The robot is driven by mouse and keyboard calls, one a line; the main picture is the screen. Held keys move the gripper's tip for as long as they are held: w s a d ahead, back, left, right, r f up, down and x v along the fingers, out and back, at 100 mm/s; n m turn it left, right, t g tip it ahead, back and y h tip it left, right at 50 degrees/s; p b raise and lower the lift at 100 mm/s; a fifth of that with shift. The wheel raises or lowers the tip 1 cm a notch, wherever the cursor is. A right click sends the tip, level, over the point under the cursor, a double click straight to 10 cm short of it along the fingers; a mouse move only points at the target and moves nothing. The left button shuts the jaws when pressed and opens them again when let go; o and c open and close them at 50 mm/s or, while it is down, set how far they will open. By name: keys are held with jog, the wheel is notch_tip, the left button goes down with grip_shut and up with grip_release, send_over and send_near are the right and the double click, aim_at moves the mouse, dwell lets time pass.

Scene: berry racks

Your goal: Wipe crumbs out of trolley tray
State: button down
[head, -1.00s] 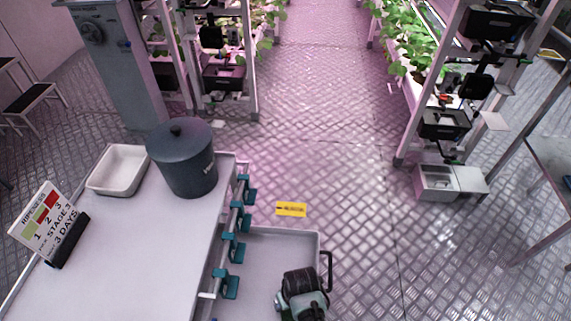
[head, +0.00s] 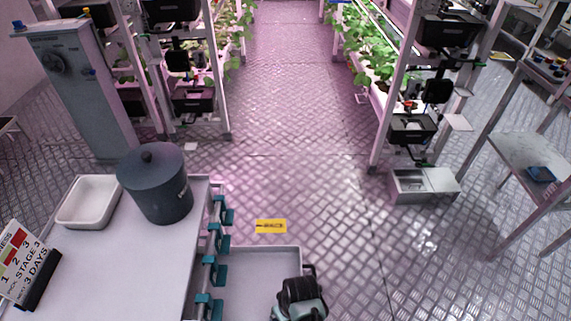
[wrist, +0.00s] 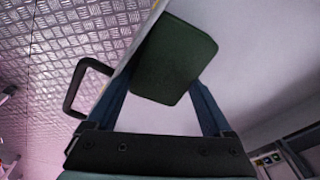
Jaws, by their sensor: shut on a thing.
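The grey trolley tray (head: 262,268) is at the bottom centre of the head view, beside the white-topped bench. Its dark handle stands at its right end and also shows at left in the wrist view (wrist: 76,88). My gripper (wrist: 168,78) is over the tray, with its two blue fingers shut on a dark green pad (wrist: 175,58). A pale tray surface fills the right of the wrist view behind the pad. I cannot tell whether the pad touches it. My wrist hides part of the tray in the head view. No crumbs can be made out.
The bench (head: 130,270) bears a dark lidded pot (head: 155,190), a white dish (head: 88,203) and a sign (head: 25,262). Teal clips (head: 218,245) line its right edge. Plant racks stand on both sides. The metal floor (head: 290,130) between them is clear.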

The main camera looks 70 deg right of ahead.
aim_at(265, 309)
jog(key=s+d, duration=0.1)
jog(key=d, duration=0.1)
jog(key=shift+s+d+h, duration=0.35)
jog(key=shift+s+h, duration=0.05)
jog(key=shift+w+a+r, duration=0.1)
jog(key=shift+w+a, duration=0.05)
jog(key=shift+w, duration=1.45)
jog(key=shift+w+a, duration=0.3)
jog(key=shift+w, duration=0.15)
jog(key=shift+w+a, duration=0.3)
jog(key=shift+w, duration=0.3)
jog(key=shift+w+a, duration=0.3)
jog(key=shift+w, duration=0.3)
jog(key=shift+w+a, duration=0.3)
jog(key=shift+w, duration=0.3)
notch_tip(265, 309, up, 6)
jog(key=p, duration=0.5)
jog(key=shift+p, duration=0.3)
notch_tip(265, 309, up, 3)
jog(key=p, duration=0.3)
